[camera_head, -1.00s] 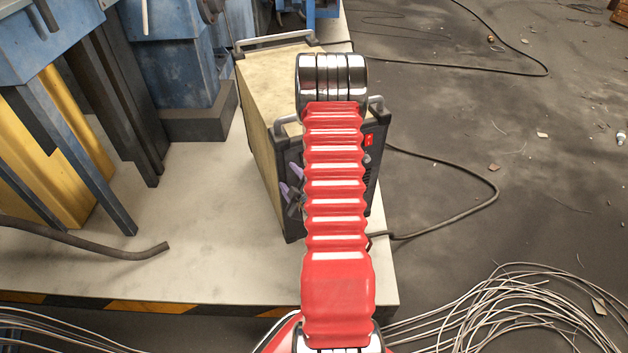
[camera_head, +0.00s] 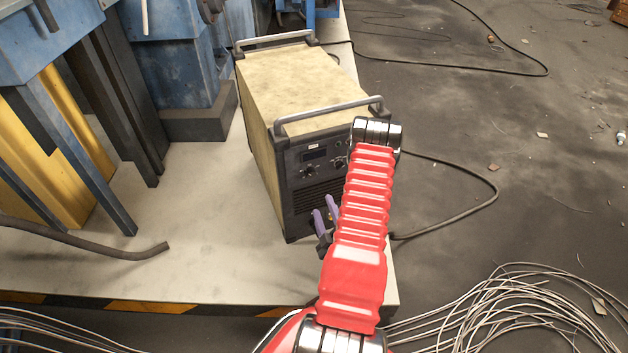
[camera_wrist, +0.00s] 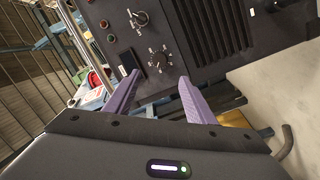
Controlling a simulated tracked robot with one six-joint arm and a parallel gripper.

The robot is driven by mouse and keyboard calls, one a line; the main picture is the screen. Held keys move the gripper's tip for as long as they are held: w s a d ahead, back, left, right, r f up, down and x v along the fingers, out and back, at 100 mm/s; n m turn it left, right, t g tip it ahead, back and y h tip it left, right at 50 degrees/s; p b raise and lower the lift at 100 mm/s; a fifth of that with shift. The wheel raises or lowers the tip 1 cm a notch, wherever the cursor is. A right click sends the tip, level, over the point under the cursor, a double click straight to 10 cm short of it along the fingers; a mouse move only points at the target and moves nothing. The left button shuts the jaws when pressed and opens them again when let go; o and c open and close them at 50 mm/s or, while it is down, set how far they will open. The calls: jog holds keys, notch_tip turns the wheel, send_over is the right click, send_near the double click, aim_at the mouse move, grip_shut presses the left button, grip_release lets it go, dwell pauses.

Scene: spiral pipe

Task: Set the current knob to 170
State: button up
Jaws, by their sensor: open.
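The welding machine (camera_head: 300,90) is a tan box with a dark front panel on the pale platform. In the wrist view, a black round knob (camera_wrist: 160,59) with a ring of scale marks sits on the panel; its numbers are too small to read. It also shows in the head view (camera_head: 310,171), below a small dark display (camera_head: 314,155). A second knob (camera_wrist: 139,18) with a light pointer sits farther up in the wrist view. My gripper (camera_wrist: 160,76) has purple fingers, open and empty, apart on either side below the scaled knob. In the head view it (camera_head: 326,212) is low before the panel.
Vent slots (camera_wrist: 215,25) lie right of the knobs in the wrist view. Metal handles (camera_head: 330,116) cross the machine's top. A black cable (camera_head: 470,205) loops on the floor to the right. Blue machinery (camera_head: 170,70) stands left; platform is clear between.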

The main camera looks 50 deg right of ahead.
aim_at(312, 176)
jog(key=shift+w, duration=0.1)
jog(key=x, duration=1.3)
jog(key=shift+w+d, duration=0.2)
jog(key=shift+d, duration=0.1)
jog(key=shift+c, duration=0.6)
jog(key=c, duration=0.9)
jog(key=shift+d, duration=0.15)
